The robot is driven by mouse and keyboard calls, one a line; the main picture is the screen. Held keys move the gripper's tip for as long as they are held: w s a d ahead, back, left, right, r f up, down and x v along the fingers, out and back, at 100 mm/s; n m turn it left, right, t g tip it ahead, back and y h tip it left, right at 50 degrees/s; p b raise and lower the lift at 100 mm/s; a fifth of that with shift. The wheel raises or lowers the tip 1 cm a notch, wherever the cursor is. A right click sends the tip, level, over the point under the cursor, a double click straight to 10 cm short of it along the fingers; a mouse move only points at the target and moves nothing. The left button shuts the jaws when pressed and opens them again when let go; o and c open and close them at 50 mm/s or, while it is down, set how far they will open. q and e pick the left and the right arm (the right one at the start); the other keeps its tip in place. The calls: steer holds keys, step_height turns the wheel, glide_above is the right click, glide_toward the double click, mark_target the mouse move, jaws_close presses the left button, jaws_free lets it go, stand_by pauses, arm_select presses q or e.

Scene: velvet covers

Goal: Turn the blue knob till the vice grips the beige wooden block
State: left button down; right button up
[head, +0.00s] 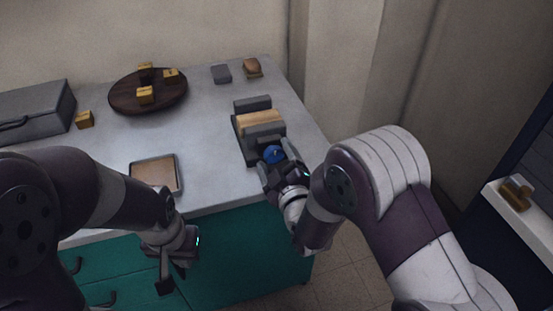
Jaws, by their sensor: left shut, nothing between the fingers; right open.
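The grey vice (239,135) stands near the right end of the counter. The beige wooden block (259,121) lies between its two dark jaws; I cannot tell whether the front jaw touches it. The blue knob (272,154) is at the front of the vice. My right gripper (275,165) is at the knob, open, with its fingers around or beside it; contact is too small to tell. My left gripper (172,278) is shut and empty, hanging low in front of the teal drawers.
A tray (178,174) lies at the counter's front edge. A round dark board (122,101) with yellow blocks, a loose yellow block (85,119) and a grey case (62,98) are left. A grey block (221,74) and brown item (252,67) stand behind the vice.

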steer(key=c, duration=1)
steer(key=shift+c, duration=0.2)
steer(key=m+b, duration=0.1)
steer(key=m, duration=0.3)
steer(key=shift+f+b, duration=0.15)
steer(key=shift+b, duration=0.15)
steer(key=m+b, duration=0.1)
steer(key=m, duration=0.2)
steer(key=shift+m, duration=0.3)
steer(key=m+b, duration=0.2)
steer(key=m, duration=0.3)
steer(key=shift+b, duration=0.3)
steer(key=shift+a+m+b, duration=0.1)
steer(key=shift+m+b, duration=0.5)
steer(key=shift+m, duration=0.9)
